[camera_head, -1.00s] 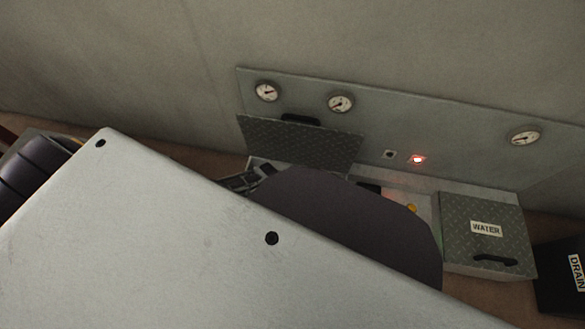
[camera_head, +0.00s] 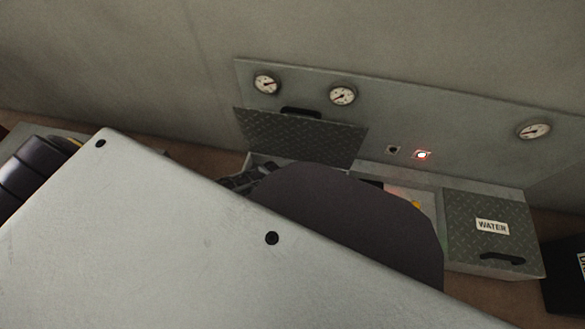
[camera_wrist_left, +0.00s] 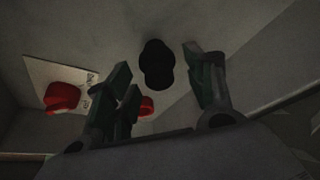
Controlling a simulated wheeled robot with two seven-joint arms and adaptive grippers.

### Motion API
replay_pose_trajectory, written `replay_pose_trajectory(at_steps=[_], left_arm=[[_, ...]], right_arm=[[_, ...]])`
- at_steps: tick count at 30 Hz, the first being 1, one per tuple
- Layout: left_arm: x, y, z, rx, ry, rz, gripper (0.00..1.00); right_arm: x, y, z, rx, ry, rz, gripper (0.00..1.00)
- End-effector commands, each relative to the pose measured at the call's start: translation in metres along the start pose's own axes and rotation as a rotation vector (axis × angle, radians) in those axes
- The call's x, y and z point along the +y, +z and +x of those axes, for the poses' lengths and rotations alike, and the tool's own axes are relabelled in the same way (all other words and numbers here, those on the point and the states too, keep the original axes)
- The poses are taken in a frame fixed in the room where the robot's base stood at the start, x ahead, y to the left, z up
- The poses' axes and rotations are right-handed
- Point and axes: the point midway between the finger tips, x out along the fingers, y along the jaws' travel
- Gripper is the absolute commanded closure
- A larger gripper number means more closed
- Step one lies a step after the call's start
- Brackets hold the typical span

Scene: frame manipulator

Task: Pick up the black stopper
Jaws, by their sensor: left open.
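The black stopper (camera_wrist_left: 156,65) shows in the left wrist view as a dark rounded piece against a pale grey surface. My left gripper (camera_wrist_left: 158,70) is open, with dark green fingers on the left and right of the stopper in the picture. I cannot tell whether the fingers touch it or how far they reach. I cannot make out the stopper in the head view, where large parts of my own body cover the lower middle. My right gripper is not in view.
In the left wrist view, a red knob (camera_wrist_left: 62,97) sits on a white label plate, and another red part (camera_wrist_left: 146,106) shows behind the fingers. The head view shows a gauge panel (camera_head: 450,130), a raised tread-plate lid (camera_head: 300,137) and a shut WATER lid (camera_head: 488,235).

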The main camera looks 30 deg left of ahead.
Motion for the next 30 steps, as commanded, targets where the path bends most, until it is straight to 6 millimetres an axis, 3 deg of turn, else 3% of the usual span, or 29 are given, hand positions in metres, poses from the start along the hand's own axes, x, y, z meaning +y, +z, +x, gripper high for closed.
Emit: replay_pose_trajectory(at_steps=[18,27,30], left_arm=[[0.0003,-0.0003,0.0036,0.000,0.000,0.001,0.46],[0.0003,-0.0001,0.0037,0.000,0.000,0.001,0.84],[0.0003,-0.0002,0.0037,0.000,0.000,0.000,0.85]], right_arm=[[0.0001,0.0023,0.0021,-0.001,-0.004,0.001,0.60],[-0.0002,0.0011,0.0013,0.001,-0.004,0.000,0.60],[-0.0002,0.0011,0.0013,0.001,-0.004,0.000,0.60]])
